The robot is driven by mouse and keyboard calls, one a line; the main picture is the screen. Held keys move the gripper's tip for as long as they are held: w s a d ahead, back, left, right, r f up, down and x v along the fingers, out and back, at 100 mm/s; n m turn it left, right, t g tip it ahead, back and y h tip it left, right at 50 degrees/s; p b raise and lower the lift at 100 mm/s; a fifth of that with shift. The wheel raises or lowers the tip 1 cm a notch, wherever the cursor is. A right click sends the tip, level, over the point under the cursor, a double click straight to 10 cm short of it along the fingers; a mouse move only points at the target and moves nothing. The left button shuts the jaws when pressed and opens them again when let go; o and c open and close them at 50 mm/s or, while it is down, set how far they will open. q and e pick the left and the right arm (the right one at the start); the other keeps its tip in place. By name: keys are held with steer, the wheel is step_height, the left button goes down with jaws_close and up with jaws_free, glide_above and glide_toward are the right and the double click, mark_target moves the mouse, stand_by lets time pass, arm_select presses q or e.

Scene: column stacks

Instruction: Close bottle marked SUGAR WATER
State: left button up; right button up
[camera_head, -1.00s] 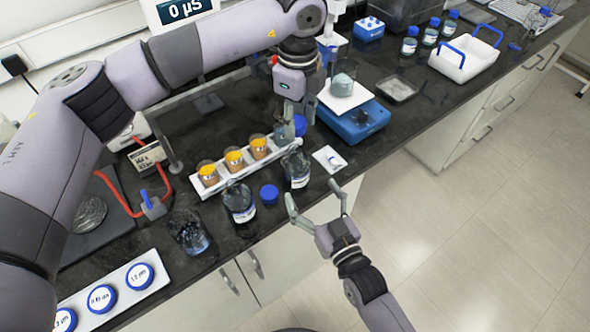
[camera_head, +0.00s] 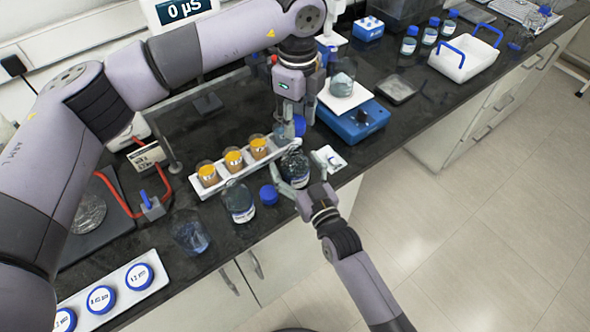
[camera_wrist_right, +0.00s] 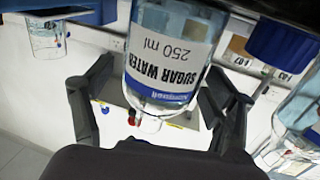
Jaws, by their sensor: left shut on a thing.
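The SUGAR WATER bottle (camera_head: 294,167) stands upright on the dark bench in the head view. Its label reads upside down in the right wrist view (camera_wrist_right: 165,62). My right gripper (camera_head: 294,182) is at the bench edge with its fingers on either side of this bottle. In the wrist view the fingers are spread, with a gap beside the glass. My left gripper (camera_head: 290,122) hangs above and behind the bottle, pointing down, shut on a blue cap (camera_head: 300,126). The bottle's mouth is hard to make out.
A second labelled bottle (camera_head: 240,202) and a loose blue cap (camera_head: 268,194) stand to the left. A white rack (camera_head: 222,182) with orange-filled beakers is behind them. A blue scale (camera_head: 352,121) and a small white tray (camera_head: 330,158) are to the right.

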mark_target(297, 150)
steer(key=c, duration=1.7)
arm_select(q)
steer(key=shift+f, duration=2.5)
arm_select(e)
steer(key=shift+o, duration=0.2)
arm_select(q)
steer(key=shift+f, duration=0.9)
steer(key=shift+f, duration=0.55)
